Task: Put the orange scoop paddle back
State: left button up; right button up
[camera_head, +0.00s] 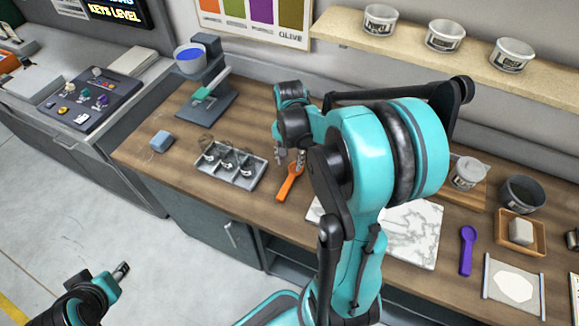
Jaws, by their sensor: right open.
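The orange scoop paddle (287,188) lies on the wooden bench, right of a grey tray. My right gripper (290,159) is open at the paddle's far end, with its fingers close around or just above it; I cannot tell whether they touch. My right arm hides the bench just right of the paddle. My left gripper (122,270) is low at the left, over the floor and away from the bench; its jaw opening is too small to judge. A purple scoop paddle (467,250) lies at the right of the bench.
The grey compartment tray (230,180) holds several small items. A blue block (161,141) and a stand with a blue-filled cup (190,59) are at the left. A marble slab (415,228), a wooden tray (537,240) and a dark bowl (522,192) occupy the right.

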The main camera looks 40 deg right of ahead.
jog(key=s+a+r+n+t, duration=0.3)
jog(key=a+r+n, duration=0.2)
jog(key=a, duration=0.3)
jog(key=s+a+r+n+t, duration=0.3)
jog(key=a+r+n+t, duration=0.1)
jog(key=a+n, duration=0.3)
jog(key=shift+a+r+n, duration=0.3)
jog(key=shift+a+r, duration=0.1)
jog(key=shift+a, duration=0.6)
notch_tip(320, 180, down, 9)
jog(key=b, duration=0.9)
jog(key=shift+f, duration=0.15)
